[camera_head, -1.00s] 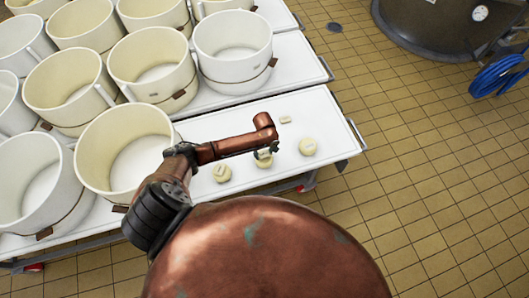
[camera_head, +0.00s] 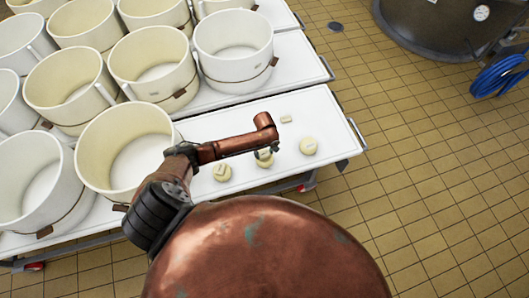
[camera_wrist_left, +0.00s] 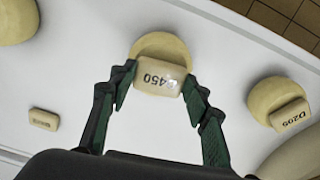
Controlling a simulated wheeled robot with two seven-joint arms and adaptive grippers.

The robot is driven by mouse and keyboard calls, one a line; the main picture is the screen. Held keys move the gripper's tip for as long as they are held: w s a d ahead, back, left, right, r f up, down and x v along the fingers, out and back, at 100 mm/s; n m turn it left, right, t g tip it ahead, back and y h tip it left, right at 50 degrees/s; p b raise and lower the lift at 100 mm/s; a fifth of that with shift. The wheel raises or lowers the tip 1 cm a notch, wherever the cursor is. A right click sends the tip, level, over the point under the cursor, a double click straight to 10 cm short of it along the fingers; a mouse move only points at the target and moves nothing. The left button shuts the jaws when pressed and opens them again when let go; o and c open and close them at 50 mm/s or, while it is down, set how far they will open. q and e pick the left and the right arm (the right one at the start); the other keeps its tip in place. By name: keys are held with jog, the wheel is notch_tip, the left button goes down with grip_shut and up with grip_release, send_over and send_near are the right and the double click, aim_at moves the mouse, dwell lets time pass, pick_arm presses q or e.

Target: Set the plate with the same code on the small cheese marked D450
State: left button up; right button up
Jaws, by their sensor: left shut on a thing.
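My left gripper (camera_head: 264,153) is over the middle small cheese (camera_head: 265,161) on the white table. The left wrist view shows its fingers shut on a pale plate (camera_wrist_left: 157,79) whose visible code reads as D450, upside down. The plate covers part of the middle cheese (camera_wrist_left: 160,44); I cannot tell whether they touch. The left cheese (camera_head: 221,174) carries a plate (camera_wrist_left: 291,115), its code perhaps D295. The right cheese (camera_head: 308,146) also shows, cut off, in the wrist view (camera_wrist_left: 14,22). No code on the cheeses is readable. My right gripper is out of view.
A loose plate (camera_head: 286,119) lies flat on the table (camera_head: 330,125) behind the cheeses, its marking unreadable. Several large white vats (camera_head: 125,150) crowd the left and back. The right end of the table is free, with tiled floor beyond.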

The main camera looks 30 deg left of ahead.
pick_arm(q)
jog(key=shift+f, duration=0.4)
dwell(0.3)
jog(key=o, duration=1.2)
jog(key=shift+r, duration=0.1)
notch_tip(320, 180, up, 12)
